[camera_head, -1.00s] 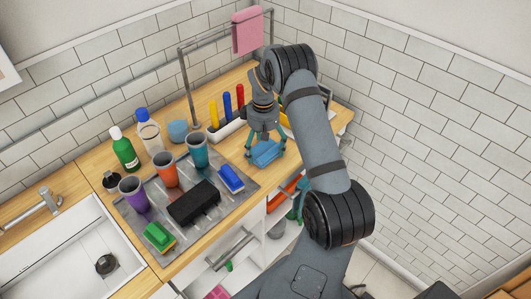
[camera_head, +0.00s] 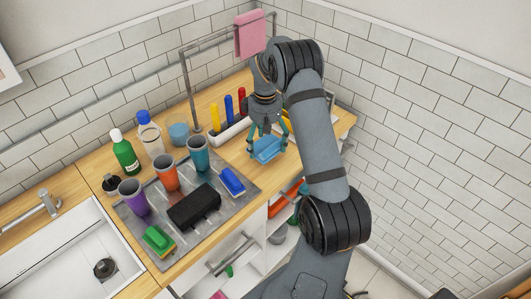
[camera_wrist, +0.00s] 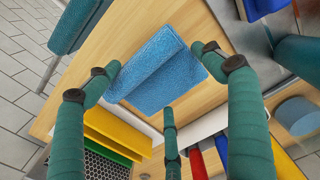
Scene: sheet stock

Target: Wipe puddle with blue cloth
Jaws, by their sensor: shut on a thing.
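The blue cloth (camera_head: 267,149) hangs folded in my gripper (camera_head: 266,138), near the counter's front edge at the right in the head view. I cannot tell how high above the wood the cloth is. I cannot make out a puddle in either view; my arm hides part of the counter at the right.
A white holder (camera_head: 232,130) with red, blue and yellow handles stands behind my gripper. A rail (camera_head: 185,85) carries a pink towel (camera_head: 250,36). Bottles stand left.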

